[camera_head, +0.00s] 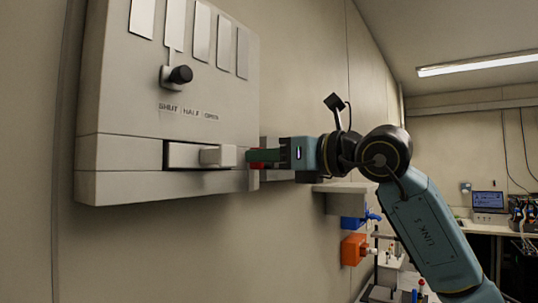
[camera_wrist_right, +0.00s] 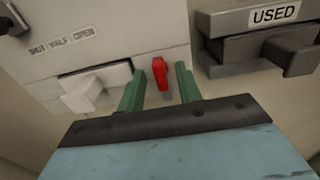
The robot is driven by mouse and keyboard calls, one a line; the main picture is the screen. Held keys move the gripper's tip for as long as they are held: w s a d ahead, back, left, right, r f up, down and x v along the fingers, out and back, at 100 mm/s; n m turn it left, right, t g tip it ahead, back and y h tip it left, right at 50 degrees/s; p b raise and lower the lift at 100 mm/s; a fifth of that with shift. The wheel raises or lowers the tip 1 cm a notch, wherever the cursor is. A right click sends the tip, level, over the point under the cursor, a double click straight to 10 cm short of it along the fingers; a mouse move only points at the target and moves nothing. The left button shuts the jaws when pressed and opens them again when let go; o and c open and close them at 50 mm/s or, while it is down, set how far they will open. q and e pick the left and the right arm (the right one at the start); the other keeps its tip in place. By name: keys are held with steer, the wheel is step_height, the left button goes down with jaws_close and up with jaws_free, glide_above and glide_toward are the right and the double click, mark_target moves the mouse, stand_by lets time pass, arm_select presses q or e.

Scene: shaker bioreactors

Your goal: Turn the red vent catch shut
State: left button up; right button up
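The red vent catch (camera_wrist_right: 160,74) shows in the right wrist view on the lower edge of the pale wall cabinet, standing roughly upright in that picture. A small part of the red catch (camera_head: 257,165) shows in the head view below a green fingertip. My right gripper (camera_wrist_right: 159,84) is open, with one green finger on each side of the catch and a visible gap on both sides. In the head view the right gripper (camera_head: 264,156) reaches in from the right beside the cabinet (camera_head: 120,95). My left gripper is not in view.
A black-knobbed lever (camera_head: 178,75) sits above the SHUT, HALF, OPEN labels (camera_head: 188,112). A pale handle (camera_head: 215,156) sticks out left of the gripper. A dark box labelled USED (camera_wrist_right: 273,16) is close on the right. Orange (camera_head: 354,249) and blue (camera_head: 353,223) items are below.

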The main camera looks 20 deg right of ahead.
jaws_close()
steer(key=shift+w+d+f+m+b, duration=0.1)
steer(key=shift+m+b, duration=1.75)
steer(key=shift+m, duration=2.65)
steer(key=shift+d+f+m+b, duration=0.1)
steer(key=shift+m+b, duration=1.75)
steer(key=shift+m, duration=2.65)
jaws_free()
